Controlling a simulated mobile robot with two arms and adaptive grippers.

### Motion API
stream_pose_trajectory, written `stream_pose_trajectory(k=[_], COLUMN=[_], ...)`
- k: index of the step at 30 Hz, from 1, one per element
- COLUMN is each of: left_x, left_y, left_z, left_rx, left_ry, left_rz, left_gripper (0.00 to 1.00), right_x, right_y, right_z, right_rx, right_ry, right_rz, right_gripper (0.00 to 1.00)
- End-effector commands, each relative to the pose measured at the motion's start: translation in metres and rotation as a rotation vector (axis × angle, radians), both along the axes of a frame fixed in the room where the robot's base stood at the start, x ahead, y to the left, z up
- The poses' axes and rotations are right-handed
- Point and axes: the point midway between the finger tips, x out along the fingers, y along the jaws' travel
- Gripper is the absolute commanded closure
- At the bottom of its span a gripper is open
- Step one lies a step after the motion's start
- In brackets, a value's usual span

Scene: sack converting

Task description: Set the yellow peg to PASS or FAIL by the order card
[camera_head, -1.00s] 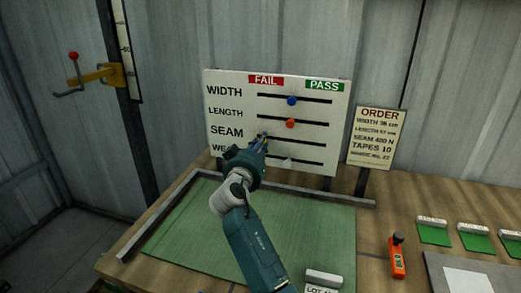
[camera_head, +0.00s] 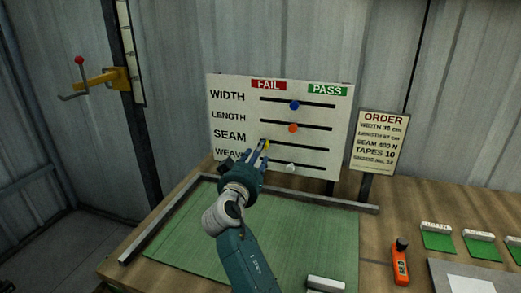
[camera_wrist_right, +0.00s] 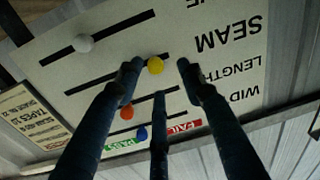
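The white board (camera_head: 225,170) has slots for WIDTH, LENGTH, SEAM and WEAVE under a red FAIL label (camera_head: 268,85) on the left and a green PASS label (camera_head: 327,90) on the right. The yellow peg (camera_head: 266,146) is near the FAIL end of the SEAM slot; it also shows in the right wrist view (camera_wrist_right: 156,66). My right gripper (camera_head: 260,150) is at the board, its open fingers (camera_wrist_right: 158,66) spread around the yellow peg with visible gaps. The order card (camera_head: 380,140) reads SEAM 400 N; its last line is unclear. My left gripper is not in view.
A blue peg (camera_head: 294,105), an orange peg (camera_head: 293,127) and a white peg (camera_head: 290,167) sit in the other slots, close above and below. A green mat (camera_head: 310,235) lies before the board. An orange tool (camera_head: 400,265) lies at right.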

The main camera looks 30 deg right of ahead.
Motion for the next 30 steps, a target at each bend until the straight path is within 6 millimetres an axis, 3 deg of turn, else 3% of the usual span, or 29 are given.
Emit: stream_pose_trajectory(k=[7, 23, 26, 30], left_x=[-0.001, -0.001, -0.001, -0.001], left_y=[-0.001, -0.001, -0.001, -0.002], left_z=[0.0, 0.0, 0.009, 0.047], left_rx=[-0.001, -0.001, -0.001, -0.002], left_ry=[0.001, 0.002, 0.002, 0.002], left_rz=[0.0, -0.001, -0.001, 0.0], left_gripper=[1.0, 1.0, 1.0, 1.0], right_x=[-0.02, -0.021, -0.021, -0.021], right_y=[0.022, 0.023, 0.023, 0.023], right_z=[0.0, 0.001, 0.009, 0.049], right_rx=[0.002, 0.0, 0.0, 0.0], right_ry=[-0.001, -0.001, -0.001, -0.003], right_rz=[0.002, 0.001, 0.001, 0.0], right_gripper=[0.61, 0.61, 0.61, 0.61])
